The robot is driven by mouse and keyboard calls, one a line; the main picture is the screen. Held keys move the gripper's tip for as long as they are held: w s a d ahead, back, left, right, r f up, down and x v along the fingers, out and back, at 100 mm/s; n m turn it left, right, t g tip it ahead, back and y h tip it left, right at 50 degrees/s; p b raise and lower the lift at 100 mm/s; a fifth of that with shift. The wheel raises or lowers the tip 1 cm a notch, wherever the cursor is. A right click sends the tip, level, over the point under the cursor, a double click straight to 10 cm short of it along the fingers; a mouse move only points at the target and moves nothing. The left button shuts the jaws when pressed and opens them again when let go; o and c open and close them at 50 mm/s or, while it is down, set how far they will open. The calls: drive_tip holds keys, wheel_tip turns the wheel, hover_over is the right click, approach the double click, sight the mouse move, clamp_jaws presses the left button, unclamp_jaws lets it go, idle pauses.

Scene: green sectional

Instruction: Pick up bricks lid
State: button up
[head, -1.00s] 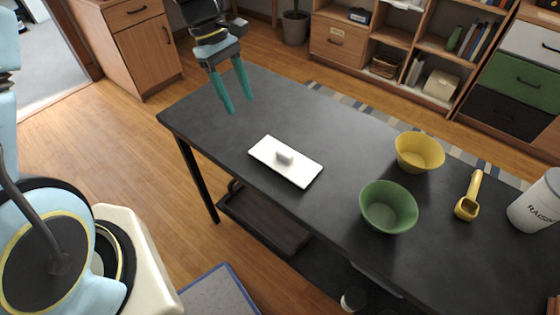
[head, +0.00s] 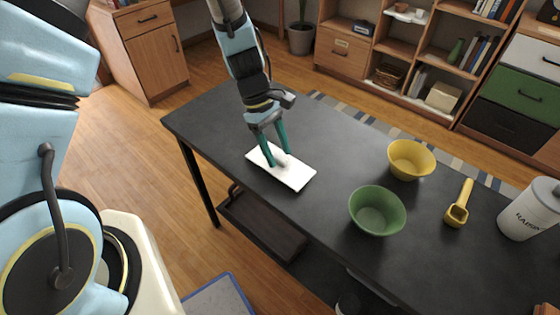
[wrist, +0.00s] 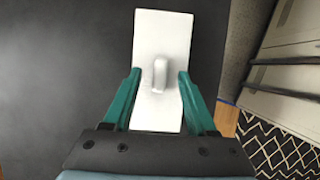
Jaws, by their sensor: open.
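The bricks lid is a white rectangular plate (head: 294,175) with a small raised handle in its middle. It lies flat on the dark table (head: 320,215). My gripper (head: 278,159) is over the lid with its teal fingers pointing down. In the wrist view my gripper (wrist: 160,82) is open, with one finger on each side of the lid's handle (wrist: 160,73) and a gap between each finger and the handle. I cannot tell whether the fingertips touch the plate. In the head view the fingers partly hide the handle.
A green bowl (head: 377,211), a yellow bowl (head: 410,160), a yellow scoop (head: 458,205) and a white canister (head: 530,210) stand on the table right of the lid. The table around the lid is clear. Shelves (head: 400,50) stand behind.

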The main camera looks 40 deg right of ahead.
drive_tip(key=shift+s+f, duration=0.15)
drive_tip(key=shift+f, duration=0.2)
clamp_jaws()
idle(0.4)
